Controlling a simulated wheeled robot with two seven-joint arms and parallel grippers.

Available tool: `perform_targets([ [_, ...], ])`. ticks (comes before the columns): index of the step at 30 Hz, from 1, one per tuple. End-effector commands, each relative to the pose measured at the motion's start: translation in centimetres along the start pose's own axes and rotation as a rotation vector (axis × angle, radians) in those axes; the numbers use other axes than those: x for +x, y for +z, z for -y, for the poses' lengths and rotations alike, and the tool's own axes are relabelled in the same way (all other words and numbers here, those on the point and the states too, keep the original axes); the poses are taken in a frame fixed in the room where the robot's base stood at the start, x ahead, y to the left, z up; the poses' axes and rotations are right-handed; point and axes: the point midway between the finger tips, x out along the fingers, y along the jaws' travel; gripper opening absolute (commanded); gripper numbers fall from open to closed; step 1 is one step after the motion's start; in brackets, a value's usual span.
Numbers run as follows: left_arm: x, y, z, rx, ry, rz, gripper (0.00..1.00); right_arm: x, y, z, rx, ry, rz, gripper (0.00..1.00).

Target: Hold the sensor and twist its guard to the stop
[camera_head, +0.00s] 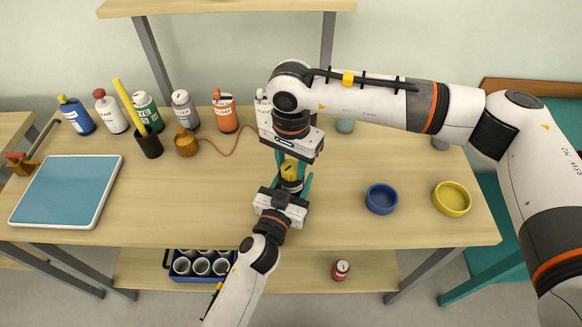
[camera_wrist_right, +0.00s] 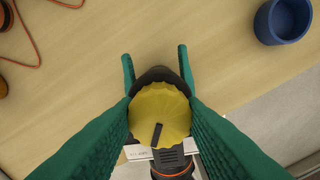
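The sensor has a black body (camera_wrist_right: 157,75) and a yellow ribbed guard (camera_wrist_right: 158,118) with a dark mark on its face. In the head view the yellow guard (camera_head: 289,169) shows between my two grippers, above the middle of the table. My left gripper (camera_head: 291,186) comes from below, its teal fingers along both sides of the black body, shut on it. My right gripper (camera_head: 290,160) comes down from above; in the right wrist view its teal fingers (camera_wrist_right: 160,105) meet both edges of the guard. Fingers hide the sides of the body.
On the table (camera_head: 345,215) stand a blue bowl (camera_head: 381,199), a yellow bowl (camera_head: 452,198), a blue-topped tray (camera_head: 67,190), several bottles at the back and a black cup (camera_head: 149,146). A blue crate of white cups (camera_head: 201,266) and a red jar (camera_head: 340,270) are on the lower shelf.

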Motion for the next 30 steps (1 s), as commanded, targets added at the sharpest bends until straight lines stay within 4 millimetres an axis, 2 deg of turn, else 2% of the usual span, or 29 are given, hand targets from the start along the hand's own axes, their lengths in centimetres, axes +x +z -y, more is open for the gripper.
perform_targets([
  [8, -0.02, -0.09, -0.02, 0.0, 0.001, -0.002, 0.26, 0.03, -0.01, 0.02, 0.062, -0.001, 0.0, 0.24],
  [15, -0.02, -0.09, -0.03, 0.0, 0.001, -0.002, 0.26, 0.06, -0.02, 0.03, 0.421, -0.001, 0.0, 0.24],
  [19, -0.02, -0.09, -0.03, -0.001, 0.001, -0.002, 0.26, 0.06, -0.02, 0.04, 0.566, -0.002, 0.0, 0.24],
  [30, -0.02, -0.09, -0.05, 0.0, 0.001, -0.002, 0.26, 0.06, -0.02, 0.05, 0.615, -0.002, 0.0, 0.24],
])
